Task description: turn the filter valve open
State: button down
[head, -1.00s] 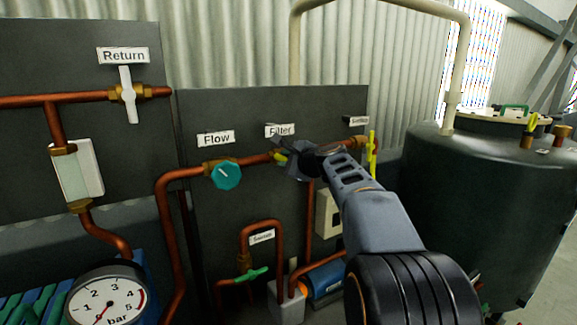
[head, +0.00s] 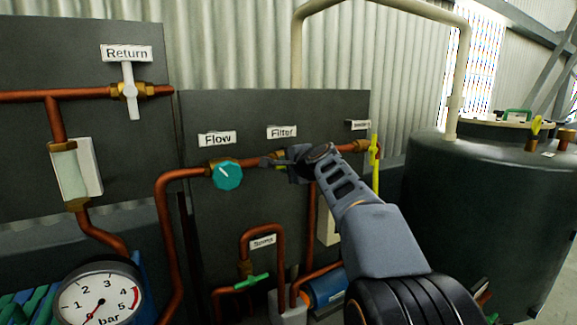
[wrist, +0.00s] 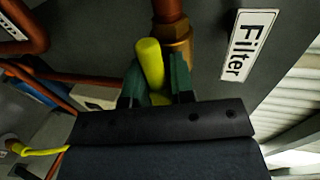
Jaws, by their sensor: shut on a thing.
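The filter valve's yellow handle (wrist: 150,65) shows in the wrist view between the two green-grey fingers of my gripper (wrist: 156,86), which is shut on it. The handle lies roughly along the copper pipe, slightly tilted, beside a brass fitting (wrist: 177,42). In the head view my gripper (head: 270,163) is at the pipe below the "Filter" label (head: 281,132). Only a small yellow piece of the handle (head: 281,167) shows there. My gripper and wrist hide most of the valve body.
A teal flow knob (head: 227,175) is close left of my gripper. A yellow lever (head: 375,165) stands upright to the right. A green-handled valve (head: 252,281) is on the lower pipe. A dark tank (head: 485,200) stands at the right.

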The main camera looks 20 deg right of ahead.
jog(key=shift+f, duration=0.25)
jog(key=c, duration=1)
grip_release()
jog(key=shift+r, duration=0.1)
jog(key=shift+s+r, duration=0.1)
jog(key=b+v, duration=0.1)
jog(key=v, duration=1.2)
jog(key=shift+s, duration=0.3)
jog(key=shift+d+r, duration=0.1)
